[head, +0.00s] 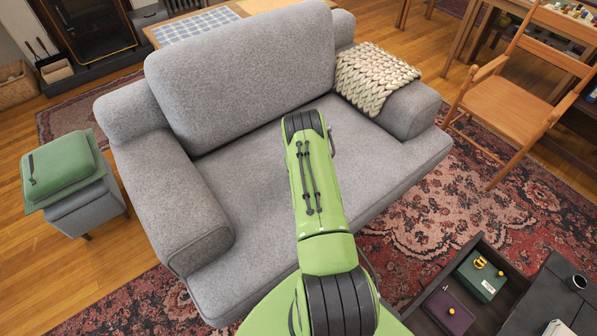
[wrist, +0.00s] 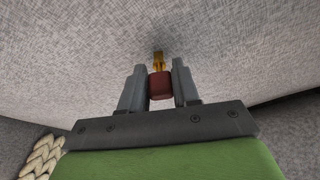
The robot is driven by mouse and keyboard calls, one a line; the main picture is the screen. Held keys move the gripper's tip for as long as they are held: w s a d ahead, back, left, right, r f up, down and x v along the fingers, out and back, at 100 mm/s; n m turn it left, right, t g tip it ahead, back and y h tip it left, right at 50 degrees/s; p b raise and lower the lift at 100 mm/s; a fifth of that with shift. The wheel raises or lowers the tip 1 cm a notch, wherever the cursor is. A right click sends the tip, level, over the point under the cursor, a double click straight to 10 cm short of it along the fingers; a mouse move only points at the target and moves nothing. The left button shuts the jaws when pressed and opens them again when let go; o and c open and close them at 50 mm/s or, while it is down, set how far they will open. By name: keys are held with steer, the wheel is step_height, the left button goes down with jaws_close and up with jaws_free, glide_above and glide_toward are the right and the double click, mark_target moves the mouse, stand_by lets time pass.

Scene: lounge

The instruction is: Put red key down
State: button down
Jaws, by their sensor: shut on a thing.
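In the wrist view, my gripper (wrist: 159,88) is shut on the red key. The red key has a dark red block-like head (wrist: 160,86) between the two grey fingers and a yellow-brass shaft that sticks out past the fingertips toward grey fabric. I cannot tell whether the shaft touches the fabric. In the head view, my green arm reaches over the seat of the grey sofa (head: 245,190), and the gripper and key are hidden behind the arm.
A cream knitted throw (head: 375,75) lies over the sofa's right arm. A green box-like cushion (head: 60,168) sits on a grey stool at left. A wooden chair (head: 510,100) stands at right. An open drawer (head: 460,285) at lower right holds a green box and a purple box.

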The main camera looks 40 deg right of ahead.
steer(key=shift+f, duration=0.1)
steer(key=shift+f, duration=0.2)
steer(key=c, duration=0.8)
jaws_free()
steer(key=shift+r, duration=0.1)
